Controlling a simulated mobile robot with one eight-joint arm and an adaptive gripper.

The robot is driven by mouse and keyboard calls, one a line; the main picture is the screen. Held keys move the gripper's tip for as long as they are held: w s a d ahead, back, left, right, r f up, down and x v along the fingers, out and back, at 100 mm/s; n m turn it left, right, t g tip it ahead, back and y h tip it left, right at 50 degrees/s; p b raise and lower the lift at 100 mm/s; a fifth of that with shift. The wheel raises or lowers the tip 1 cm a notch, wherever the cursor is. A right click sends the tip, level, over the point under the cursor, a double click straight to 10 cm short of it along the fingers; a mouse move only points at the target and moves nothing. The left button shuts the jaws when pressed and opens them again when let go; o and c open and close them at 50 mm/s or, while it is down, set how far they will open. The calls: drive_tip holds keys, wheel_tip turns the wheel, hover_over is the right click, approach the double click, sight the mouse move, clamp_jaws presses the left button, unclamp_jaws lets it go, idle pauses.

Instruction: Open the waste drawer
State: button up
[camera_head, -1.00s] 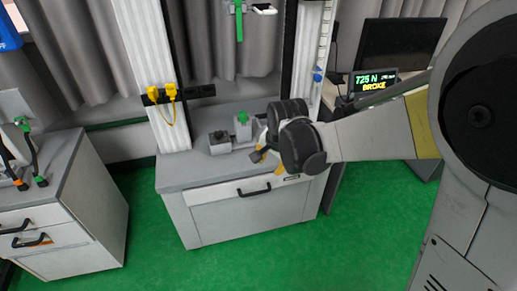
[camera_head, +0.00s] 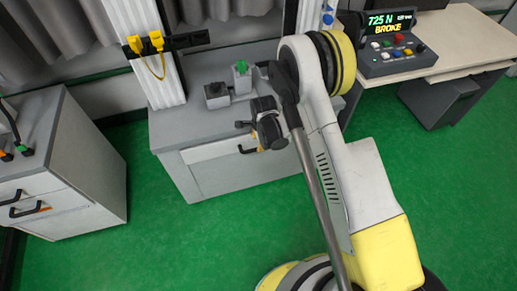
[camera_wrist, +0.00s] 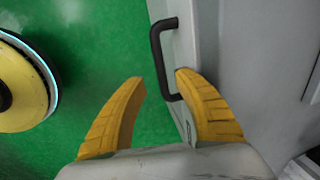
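The drawer (camera_head: 215,150) is in the front of the grey cabinet under the drop tower and looks shut. I take it as the waste drawer; no label is readable. Its black bar handle (camera_head: 247,150) is partly hidden by my gripper (camera_head: 259,142). In the wrist view my gripper (camera_wrist: 158,74) is open, with two yellow fingers apart and nothing held. The handle (camera_wrist: 157,48) shows beyond the fingers, its lower end close to the right finger. I cannot tell whether they touch.
A second cabinet (camera_head: 75,170) with black-handled drawers stands at left. Two grey blocks (camera_head: 216,94), one with a green top, are on the tower's cabinet top. A desk (camera_head: 460,45) with a button box and a display reading 725 N BROKE is at right. Green floor is clear in front.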

drive_tip(key=f+b, duration=0.1)
drive_tip(key=f, duration=0.2)
drive_tip(key=w+f+b, duration=0.1)
drive_tip(key=f, duration=0.2)
drive_tip(key=shift+w+a+f, duration=0.1)
drive_tip(key=shift+a+f, duration=0.05)
clamp_jaws()
